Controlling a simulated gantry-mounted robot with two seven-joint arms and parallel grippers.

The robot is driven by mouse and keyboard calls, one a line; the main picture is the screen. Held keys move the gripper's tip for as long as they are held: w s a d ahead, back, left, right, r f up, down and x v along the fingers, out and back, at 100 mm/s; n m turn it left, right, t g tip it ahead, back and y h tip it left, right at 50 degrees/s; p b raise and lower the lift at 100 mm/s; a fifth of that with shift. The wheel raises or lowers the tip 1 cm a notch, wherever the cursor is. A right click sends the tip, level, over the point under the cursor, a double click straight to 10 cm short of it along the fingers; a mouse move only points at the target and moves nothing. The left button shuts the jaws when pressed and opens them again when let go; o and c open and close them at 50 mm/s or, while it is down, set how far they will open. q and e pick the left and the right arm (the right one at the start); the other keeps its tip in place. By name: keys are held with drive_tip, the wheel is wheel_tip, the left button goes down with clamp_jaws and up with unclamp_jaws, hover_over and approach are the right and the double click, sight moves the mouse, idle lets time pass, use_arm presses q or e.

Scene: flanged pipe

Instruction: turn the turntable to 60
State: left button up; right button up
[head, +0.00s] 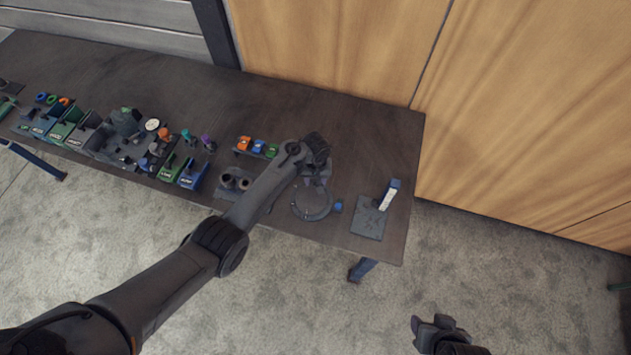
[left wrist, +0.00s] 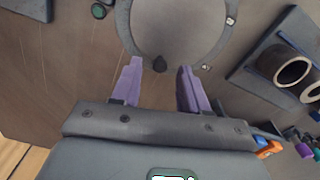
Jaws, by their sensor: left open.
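The turntable (head: 312,203) is a round grey disc with a dark ring, near the table's front edge in the head view. Its lower part fills the top middle of the left wrist view (left wrist: 180,28). A dark knob (left wrist: 159,63) sits at its rim there. My left gripper (left wrist: 158,80) is open, its two purple fingers pointing at the rim, with the knob between or just beyond the tips; contact cannot be told. In the head view my left wrist hides the turntable's far side. My right gripper (head: 437,326) hangs beyond the table's front, its jaws unclear. No angle marks are readable.
A blue knob (head: 338,207) is just right of the turntable. A flat plate (head: 368,220) with an upright blue-and-white piece (head: 389,195) stands farther right. A holder with dark cylinders (head: 235,181) is to the left. Labelled bins (head: 192,175) and small parts crowd the left side.

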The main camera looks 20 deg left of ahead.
use_arm(q)
drive_tip(key=shift+f, duration=0.5)
clamp_jaws()
